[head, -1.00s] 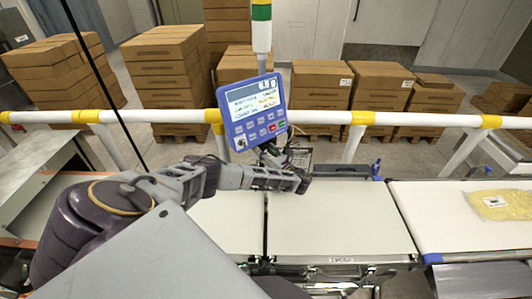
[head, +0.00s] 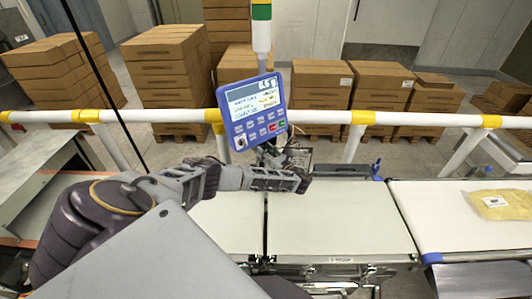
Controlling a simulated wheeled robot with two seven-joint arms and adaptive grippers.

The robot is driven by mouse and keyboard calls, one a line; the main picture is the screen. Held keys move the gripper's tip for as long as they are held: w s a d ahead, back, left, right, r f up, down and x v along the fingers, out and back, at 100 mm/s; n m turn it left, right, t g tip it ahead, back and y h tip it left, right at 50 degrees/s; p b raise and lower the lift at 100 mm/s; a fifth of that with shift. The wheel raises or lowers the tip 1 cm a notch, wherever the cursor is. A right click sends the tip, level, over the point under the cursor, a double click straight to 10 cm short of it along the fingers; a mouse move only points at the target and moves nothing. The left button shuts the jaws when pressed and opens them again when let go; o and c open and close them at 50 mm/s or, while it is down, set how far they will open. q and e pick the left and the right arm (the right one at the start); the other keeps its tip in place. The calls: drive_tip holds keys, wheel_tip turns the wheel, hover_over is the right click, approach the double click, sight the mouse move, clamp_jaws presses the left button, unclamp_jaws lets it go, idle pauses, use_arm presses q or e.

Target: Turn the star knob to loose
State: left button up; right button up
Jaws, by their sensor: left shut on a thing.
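The display box stands upright on a post with a lit screen and a keypad. My right gripper is not in view.
A white weighing belt (head: 335,220) lies below the gripper. A bag of yellow goods (head: 497,204) lies on the right belt (head: 455,235). A small blue part (head: 376,169) stands at the dark bar's right end. A white rail (head: 400,118) with yellow bands runs behind, before stacked cartons (head: 165,75).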

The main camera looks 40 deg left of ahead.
use_arm(q)
drive_tip(key=n, duration=0.5)
drive_tip(key=shift+f, duration=0.1)
drive_tip(key=n+b, duration=0.1)
drive_tip(key=n, duration=0.4)
drive_tip(key=shift+w+b, duration=0.1)
drive_tip(key=shift+b, duration=0.25)
drive_tip(key=shift+c, duration=0.4)
drive_tip(key=n+b, duration=0.2)
drive_tip(key=n, duration=0.2)
drive_tip(key=shift+w+d+n+b, duration=0.1)
drive_tip(key=shift+n+b, duration=1.55)
drive_tip(key=shift+n, duration=0.75)
drive_tip(key=shift+r, duration=0.2)
